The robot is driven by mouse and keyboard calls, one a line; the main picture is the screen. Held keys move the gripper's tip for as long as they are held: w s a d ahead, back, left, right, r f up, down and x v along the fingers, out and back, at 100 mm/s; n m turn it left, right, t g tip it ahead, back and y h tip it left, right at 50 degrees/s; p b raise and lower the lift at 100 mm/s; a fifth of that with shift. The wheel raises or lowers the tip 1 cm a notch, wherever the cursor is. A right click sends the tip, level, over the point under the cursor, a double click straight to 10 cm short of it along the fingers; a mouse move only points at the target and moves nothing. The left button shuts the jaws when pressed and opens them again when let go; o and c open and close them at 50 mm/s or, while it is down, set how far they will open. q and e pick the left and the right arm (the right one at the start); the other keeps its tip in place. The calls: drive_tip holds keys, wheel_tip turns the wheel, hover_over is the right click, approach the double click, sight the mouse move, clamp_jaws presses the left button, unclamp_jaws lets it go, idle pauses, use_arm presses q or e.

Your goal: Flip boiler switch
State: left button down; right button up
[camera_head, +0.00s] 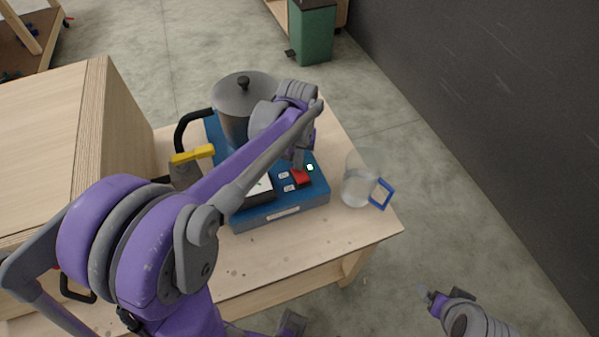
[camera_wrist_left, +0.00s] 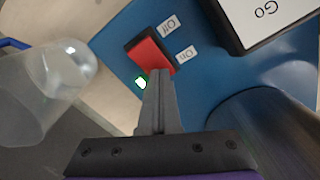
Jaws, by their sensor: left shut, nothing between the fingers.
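The boiler's blue base (camera_head: 285,208) stands on the wooden table with a grey lidded pot (camera_head: 232,100) on it. Its red rocker switch (camera_head: 301,178) is on the front right of the base. In the left wrist view the switch (camera_wrist_left: 152,54) lies beside "Off" and "On" labels, with a small whitish-green light (camera_wrist_left: 141,83) near its On end. My left gripper (camera_head: 299,163) is shut and empty, pointing down at the switch. Its fingertips (camera_wrist_left: 160,74) are close to the On end; I cannot tell whether they touch. My right gripper (camera_head: 436,293) is low at right, away from the table.
A clear jug (camera_head: 357,180) with a blue handle stands just right of the boiler. A black-and-white "Go" panel (camera_wrist_left: 270,18) is on the base. A large wooden box (camera_head: 125,120) is at left, a green bin (camera_head: 312,35) at the back, and a dark wall at right.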

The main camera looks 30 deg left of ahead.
use_arm(q)
drive_tip(key=shift+r, duration=0.1)
use_arm(e)
drive_tip(key=shift+r, duration=0.1)
use_arm(q)
wheel_tip(320, 180, up, 7)
drive_tip(key=p, duration=0.3)
drive_tip(key=shift+p, duration=0.35)
use_arm(e)
drive_tip(key=r, duration=0.1)
drive_tip(key=w+r, duration=0.1)
drive_tip(key=r, duration=0.1)
drive_tip(key=w+r, duration=0.1)
drive_tip(key=r, duration=0.1)
drive_tip(key=shift+s, duration=0.1)
use_arm(q)
drive_tip(key=s+d+f+m+t, duration=0.2)
drive_tip(key=s+d+m+t, duration=0.2)
drive_tip(key=s, duration=1)
drive_tip(key=shift+d+t, duration=0.9)
drive_tip(key=shift+d, duration=0.55)
use_arm(e)
drive_tip(key=shift+c, duration=0.2)
